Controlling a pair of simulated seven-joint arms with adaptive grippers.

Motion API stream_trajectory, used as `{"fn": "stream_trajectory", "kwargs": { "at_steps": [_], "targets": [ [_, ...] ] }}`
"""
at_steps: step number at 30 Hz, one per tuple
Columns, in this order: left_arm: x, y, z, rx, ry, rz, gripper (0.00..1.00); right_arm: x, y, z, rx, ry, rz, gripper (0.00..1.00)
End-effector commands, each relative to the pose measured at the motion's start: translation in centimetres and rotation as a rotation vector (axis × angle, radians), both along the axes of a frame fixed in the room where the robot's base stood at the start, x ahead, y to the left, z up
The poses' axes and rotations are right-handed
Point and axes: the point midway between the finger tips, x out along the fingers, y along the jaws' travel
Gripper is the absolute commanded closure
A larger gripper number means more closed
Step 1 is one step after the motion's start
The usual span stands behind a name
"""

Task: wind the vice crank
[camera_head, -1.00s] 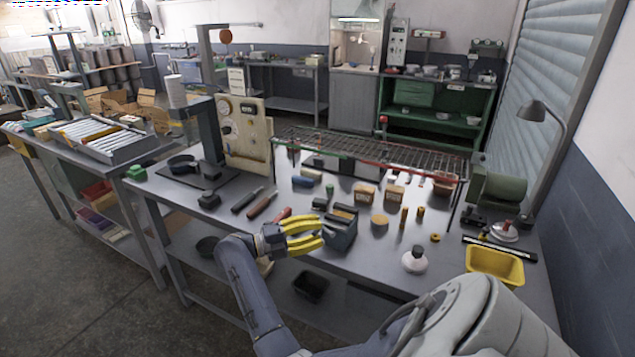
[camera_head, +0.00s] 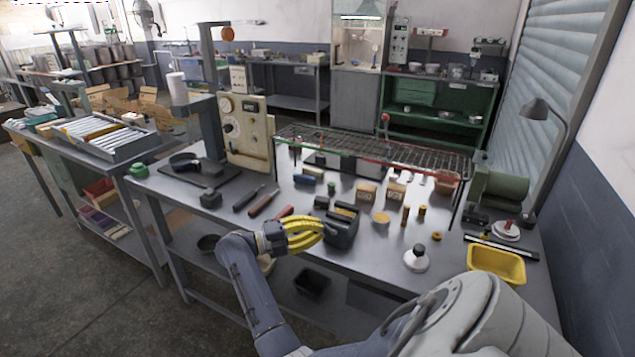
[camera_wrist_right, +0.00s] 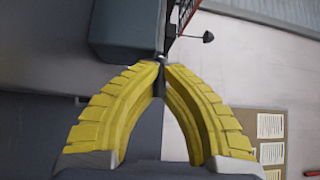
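The vice (camera_head: 343,232) is a dark blue-grey block with black jaws near the front edge of the bench. In the right wrist view its body (camera_wrist_right: 125,32) fills the upper left. My right gripper (camera_head: 320,231), with yellow ribbed fingers, is at the vice's left front side. In the right wrist view its fingertips (camera_wrist_right: 160,68) come together on a small dark end of the crank (camera_wrist_right: 160,84), which is mostly hidden between them. My left gripper is not in view.
A red-handled tool (camera_head: 284,212) lies just left of the vice.

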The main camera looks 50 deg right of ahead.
Motion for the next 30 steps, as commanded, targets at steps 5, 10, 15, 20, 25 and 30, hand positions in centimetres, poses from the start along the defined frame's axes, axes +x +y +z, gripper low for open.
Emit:
{"fn": "stream_trajectory", "kwargs": {
  "at_steps": [5, 10, 15, 20, 25, 30],
  "targets": [
    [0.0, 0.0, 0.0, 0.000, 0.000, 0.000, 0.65, -0.2, 0.0, -0.1, 0.009, -0.028, -0.003, 1.00],
    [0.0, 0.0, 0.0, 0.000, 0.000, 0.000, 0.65, -0.4, -0.1, 0.2, 0.030, -0.111, -0.004, 1.00],
    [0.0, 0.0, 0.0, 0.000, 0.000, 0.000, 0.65, -0.8, -0.1, 0.6, 0.061, -0.246, -0.006, 1.00],
    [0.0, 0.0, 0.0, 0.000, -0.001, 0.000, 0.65, -1.3, -0.2, 1.0, 0.095, -0.396, -0.007, 1.00],
    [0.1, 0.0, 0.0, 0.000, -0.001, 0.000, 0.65, -1.9, -0.4, 1.3, 0.132, -0.554, -0.007, 1.00],
    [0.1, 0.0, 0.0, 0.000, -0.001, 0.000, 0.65, -2.5, -0.5, 1.6, 0.169, -0.710, -0.007, 1.00]
  ]
}}
